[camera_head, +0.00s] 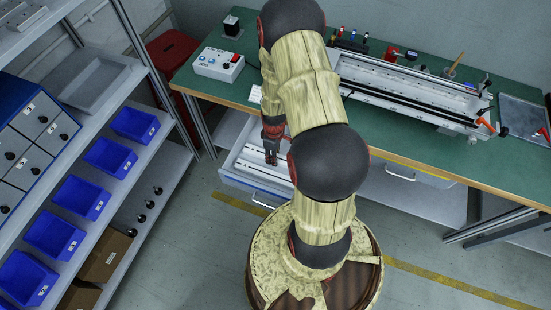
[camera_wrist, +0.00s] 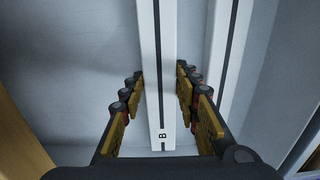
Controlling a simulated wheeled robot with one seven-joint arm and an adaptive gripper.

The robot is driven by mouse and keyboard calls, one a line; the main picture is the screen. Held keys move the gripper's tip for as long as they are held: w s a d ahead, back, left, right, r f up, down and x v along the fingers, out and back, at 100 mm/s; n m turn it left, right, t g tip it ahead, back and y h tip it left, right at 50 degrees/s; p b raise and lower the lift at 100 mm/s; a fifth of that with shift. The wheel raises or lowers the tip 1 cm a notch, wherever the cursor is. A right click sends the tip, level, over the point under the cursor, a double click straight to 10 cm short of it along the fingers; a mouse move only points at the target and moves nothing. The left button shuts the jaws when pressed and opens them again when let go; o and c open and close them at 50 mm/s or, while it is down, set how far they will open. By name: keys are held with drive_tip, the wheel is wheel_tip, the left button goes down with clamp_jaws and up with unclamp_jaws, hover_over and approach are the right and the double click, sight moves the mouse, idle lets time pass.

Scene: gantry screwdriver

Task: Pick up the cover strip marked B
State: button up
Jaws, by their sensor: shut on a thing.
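The cover strip marked B (camera_wrist: 153,105) is a long white strip with a black line along it. The letter B shows near its closer end in the wrist view. My gripper (camera_wrist: 160,76) is shut on this strip, with one finger on each side of it. In the head view my gripper (camera_head: 271,157) points down into an open white drawer (camera_head: 262,186) under the bench. A second white strip (camera_wrist: 231,50) with a black line lies to the right of B in the wrist view. I cannot tell whether strip B is clear of the drawer floor.
The green bench (camera_head: 395,135) carries a long rail fixture (camera_head: 420,85), a control box (camera_head: 218,64) and a grey tray (camera_head: 522,118). A shelf with blue bins (camera_head: 110,157) stands at the left. The drawer walls surround my gripper closely. The floor between shelf and bench is clear.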

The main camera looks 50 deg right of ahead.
drive_tip(key=c, duration=0.5)
drive_tip(key=shift+r, duration=0.1)
